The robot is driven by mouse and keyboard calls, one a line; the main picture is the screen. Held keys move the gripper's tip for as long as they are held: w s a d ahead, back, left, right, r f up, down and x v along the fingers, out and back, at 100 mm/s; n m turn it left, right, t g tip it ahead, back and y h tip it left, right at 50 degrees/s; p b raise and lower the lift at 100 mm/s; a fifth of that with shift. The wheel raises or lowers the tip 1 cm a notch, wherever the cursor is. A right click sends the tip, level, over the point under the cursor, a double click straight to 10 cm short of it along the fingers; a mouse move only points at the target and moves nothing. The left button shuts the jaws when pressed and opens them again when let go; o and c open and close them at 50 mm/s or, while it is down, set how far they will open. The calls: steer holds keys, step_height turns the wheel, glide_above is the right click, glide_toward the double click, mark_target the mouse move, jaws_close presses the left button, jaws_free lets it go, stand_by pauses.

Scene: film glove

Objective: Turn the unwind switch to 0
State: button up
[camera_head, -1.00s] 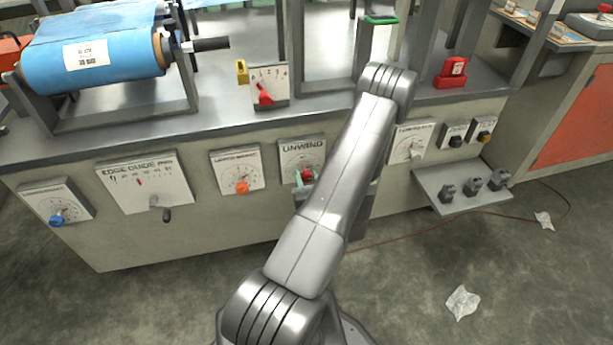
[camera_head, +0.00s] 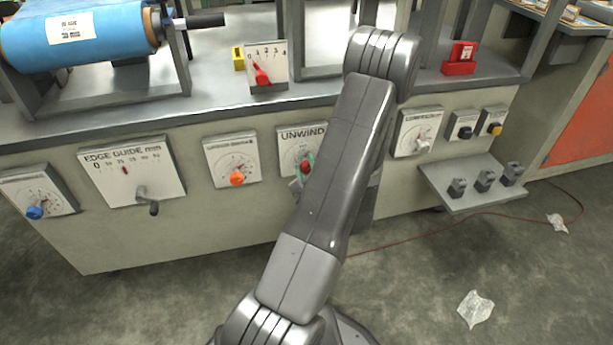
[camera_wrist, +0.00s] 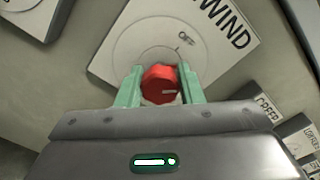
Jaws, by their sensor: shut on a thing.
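The unwind switch is a red ribbed knob (camera_wrist: 161,85) on a white plate marked UNWIND (camera_wrist: 212,70), which looks tilted in the wrist view. A pale mark on the knob points right in that view, while the label OFF sits above it to the right. My gripper (camera_wrist: 160,88) has its green fingers on both sides of the knob and is shut on it. In the head view the red knob (camera_head: 305,168) and its plate (camera_head: 297,140) are partly hidden by my arm.
An orange knob (camera_head: 237,177) is left of the unwind plate, and a crank handle (camera_head: 147,200) farther left. A shelf with black parts (camera_head: 470,183) juts out at right. A red lever on a scale (camera_head: 261,75) stands on the bench above.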

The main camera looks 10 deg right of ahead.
steer(key=n+b, duration=0.2)
steer(key=n, duration=0.1)
steer(key=shift+f+n, duration=0.1)
steer(key=shift+n, duration=0.3)
steer(key=n, duration=0.5)
stand_by(0.4)
steer(key=o, duration=1)
steer(key=shift+c, duration=0.2)
steer(key=s+p, duration=0.1)
steer(key=s, duration=1.2)
steer(key=shift+s+d, duration=0.2)
steer(key=shift+s, duration=0.2)
